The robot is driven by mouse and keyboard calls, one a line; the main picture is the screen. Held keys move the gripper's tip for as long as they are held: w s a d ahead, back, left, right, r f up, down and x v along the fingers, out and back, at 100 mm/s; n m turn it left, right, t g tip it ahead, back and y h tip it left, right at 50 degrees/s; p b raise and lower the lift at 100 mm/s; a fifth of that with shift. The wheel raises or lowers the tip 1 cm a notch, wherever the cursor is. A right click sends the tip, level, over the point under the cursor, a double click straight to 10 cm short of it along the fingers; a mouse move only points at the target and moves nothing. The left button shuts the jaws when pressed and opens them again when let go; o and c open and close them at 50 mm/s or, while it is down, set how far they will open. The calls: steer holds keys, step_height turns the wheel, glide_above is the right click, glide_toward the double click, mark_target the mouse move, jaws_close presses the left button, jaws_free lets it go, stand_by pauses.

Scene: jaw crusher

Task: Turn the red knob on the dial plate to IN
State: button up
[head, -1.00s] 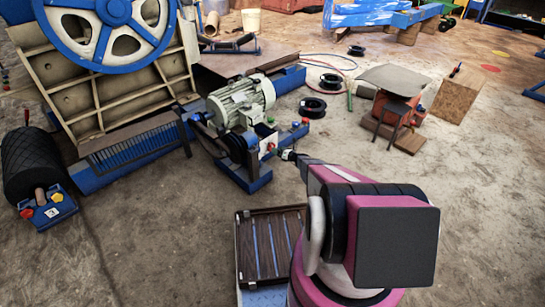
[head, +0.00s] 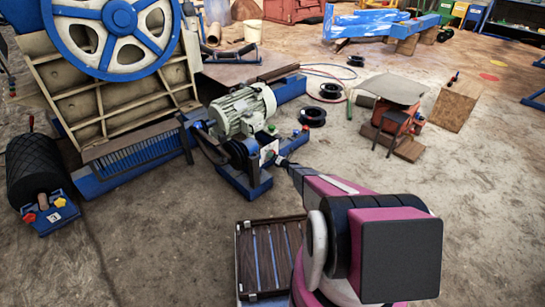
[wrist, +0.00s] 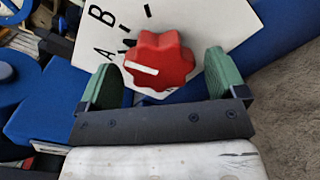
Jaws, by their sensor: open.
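The red knob (wrist: 160,60) is lobed, with a white pointer line, and sits on the white dial plate (wrist: 215,25) in the wrist view. Its pointer faces left in the picture, close to the letter A. The letter B is printed above A; no IN label is visible. My gripper (wrist: 165,80) is open, its two green fingers left and right of the knob, with visible gaps to it. I cannot tell how deep the fingers reach around it. In the head view the dial plate (head: 267,152) is small, by the blue motor frame, with my gripper (head: 284,162) close beside it.
A grey-green motor (head: 242,110) stands on the blue frame behind the plate. A slatted tray (head: 270,255) lies on the floor in front. Open floor lies at right.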

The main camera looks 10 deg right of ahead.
steer(key=shift+x, duration=0.85)
steer(key=c, duration=0.9)
